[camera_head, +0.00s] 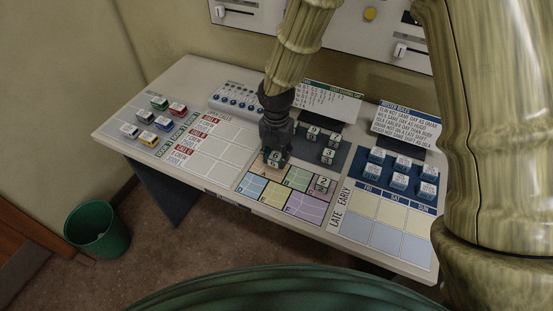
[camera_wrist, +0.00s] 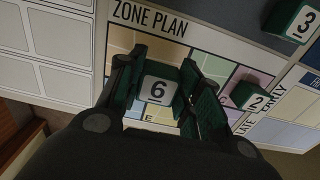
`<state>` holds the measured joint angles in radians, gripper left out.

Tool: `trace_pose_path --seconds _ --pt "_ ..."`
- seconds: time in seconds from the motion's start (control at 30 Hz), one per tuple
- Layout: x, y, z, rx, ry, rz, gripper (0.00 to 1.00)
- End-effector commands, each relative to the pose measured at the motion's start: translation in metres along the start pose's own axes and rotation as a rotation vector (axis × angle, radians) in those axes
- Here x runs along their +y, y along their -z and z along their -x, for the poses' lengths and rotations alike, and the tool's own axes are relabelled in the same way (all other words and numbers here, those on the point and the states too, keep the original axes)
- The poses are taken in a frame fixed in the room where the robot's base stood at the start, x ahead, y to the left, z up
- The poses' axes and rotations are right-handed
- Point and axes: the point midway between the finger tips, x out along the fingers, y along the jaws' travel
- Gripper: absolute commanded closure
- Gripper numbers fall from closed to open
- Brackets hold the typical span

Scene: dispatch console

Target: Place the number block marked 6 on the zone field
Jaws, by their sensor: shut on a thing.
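The number block marked 6 (camera_head: 274,160) is dark green with a pale numbered face. My gripper (camera_head: 275,152) is shut on it, with a finger on either side in the wrist view, where the 6 (camera_wrist: 157,89) faces the camera. The block is over the upper left part of the zone plan (camera_head: 256,187), by the orange field. I cannot tell whether it touches the board. The zone plan has orange, blue, green, yellow and purple fields; its title strip (camera_wrist: 150,18) shows in the wrist view. My gripper hides part of the fields.
A block marked 2 (camera_head: 323,184) stands at the zone plan's right side. Several number blocks, including a 3 (camera_head: 327,156), stand on a dark pad behind. Blue blocks (camera_head: 399,183) stand at the right, coloured blocks (camera_head: 147,137) at the left. Upright cards (camera_head: 329,100) stand behind.

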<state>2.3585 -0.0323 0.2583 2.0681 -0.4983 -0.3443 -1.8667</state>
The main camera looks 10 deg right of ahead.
Motion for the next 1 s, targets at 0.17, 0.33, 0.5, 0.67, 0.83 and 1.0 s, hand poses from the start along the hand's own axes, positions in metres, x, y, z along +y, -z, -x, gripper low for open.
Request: trace_pose_path --seconds 0.17,0.33,0.5,0.67,0.83,1.0 --pt "0.000 0.001 -0.016 0.001 0.002 0.000 0.83" --pt "0.000 0.001 -0.029 0.000 0.001 0.001 0.83" --pt "0.000 0.001 -0.031 0.000 0.000 0.001 0.83" --pt "0.000 0.001 -0.033 0.000 0.000 0.000 0.83" --pt "0.000 0.001 -0.033 0.000 0.000 0.000 0.47" --pt "0.000 0.001 -0.033 0.000 0.000 0.000 0.43"
